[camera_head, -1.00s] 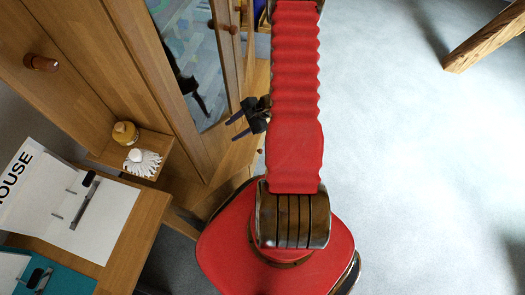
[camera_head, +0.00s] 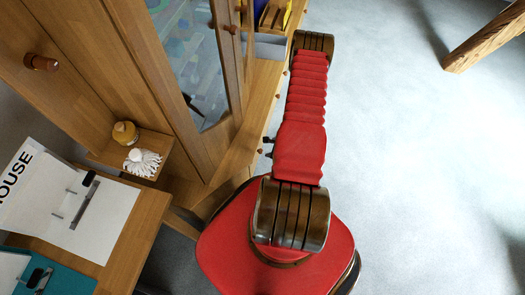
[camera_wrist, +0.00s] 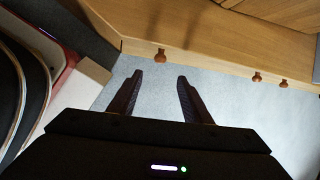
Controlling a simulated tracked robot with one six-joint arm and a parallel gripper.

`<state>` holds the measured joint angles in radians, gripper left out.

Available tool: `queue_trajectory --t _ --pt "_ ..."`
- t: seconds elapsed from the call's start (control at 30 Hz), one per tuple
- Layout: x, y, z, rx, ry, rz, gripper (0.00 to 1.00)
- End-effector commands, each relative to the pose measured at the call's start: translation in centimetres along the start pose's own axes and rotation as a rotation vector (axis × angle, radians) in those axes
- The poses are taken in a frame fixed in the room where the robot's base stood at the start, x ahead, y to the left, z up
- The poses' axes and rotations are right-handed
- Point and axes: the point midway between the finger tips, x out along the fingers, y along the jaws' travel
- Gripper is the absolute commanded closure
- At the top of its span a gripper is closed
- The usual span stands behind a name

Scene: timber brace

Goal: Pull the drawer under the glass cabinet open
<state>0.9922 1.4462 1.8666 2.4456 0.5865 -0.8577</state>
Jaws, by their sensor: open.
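The glass cabinet (camera_head: 190,55) stands left of my arm in the head view, its glazed door closed. Below it runs a wooden front with small brown knobs; in the wrist view this front (camera_wrist: 205,52) crosses the top, with one knob (camera_wrist: 160,56) at left and two knobs close together (camera_wrist: 257,77) at right. No drawer gap is clear to see. My gripper (camera_wrist: 159,80) is open and empty. Its two fingers point at the front, with the left knob beyond the tips and between them in the picture, apart from them. In the head view my arm mostly hides the gripper.
A desk with a white binder (camera_head: 85,210) lies lower left. A timber beam (camera_head: 485,38) stands upper right. The pale floor on the right is clear.

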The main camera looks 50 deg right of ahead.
Motion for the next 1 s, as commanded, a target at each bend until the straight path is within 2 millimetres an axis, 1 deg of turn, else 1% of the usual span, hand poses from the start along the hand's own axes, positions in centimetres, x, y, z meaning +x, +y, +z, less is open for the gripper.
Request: queue_trajectory --t 0.27,0.43,0.57,1.0 --pt "0.1 0.0 0.1 -0.001 -0.001 0.0 0.56" --pt "1.0 0.0 0.1 0.0 -0.002 0.0 0.56" --pt "2.4 0.0 0.1 -0.002 -0.002 0.0 0.56" --pt "7.9 0.0 0.1 -0.002 -0.002 0.0 0.56"
